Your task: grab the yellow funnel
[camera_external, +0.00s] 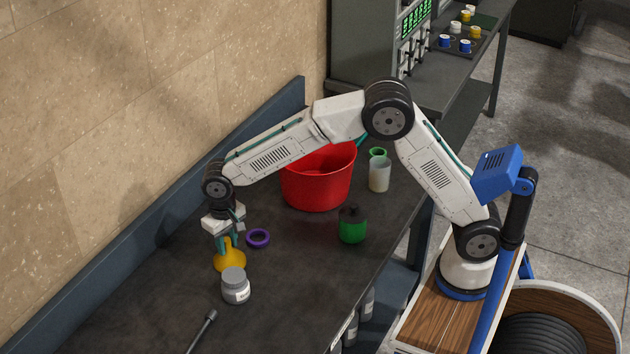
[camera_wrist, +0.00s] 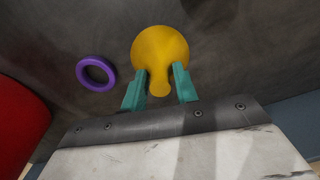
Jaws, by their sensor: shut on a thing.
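The yellow funnel (camera_external: 230,262) stands wide end down on the dark table, near the wall side at the left. My gripper (camera_external: 227,243) is above it, pointing down, with its teal fingers closed around the narrow upper part. In the wrist view the funnel (camera_wrist: 160,50) shows its round wide part beyond the fingers and its spout between them. The teal fingertips of my gripper (camera_wrist: 160,76) lie on both sides of the spout. Whether the funnel's rim touches the table is hard to tell.
A purple ring (camera_external: 258,238) lies just right of the funnel, and a grey jar (camera_external: 235,286) stands close in front. A metal rod (camera_external: 203,330) lies at the front.

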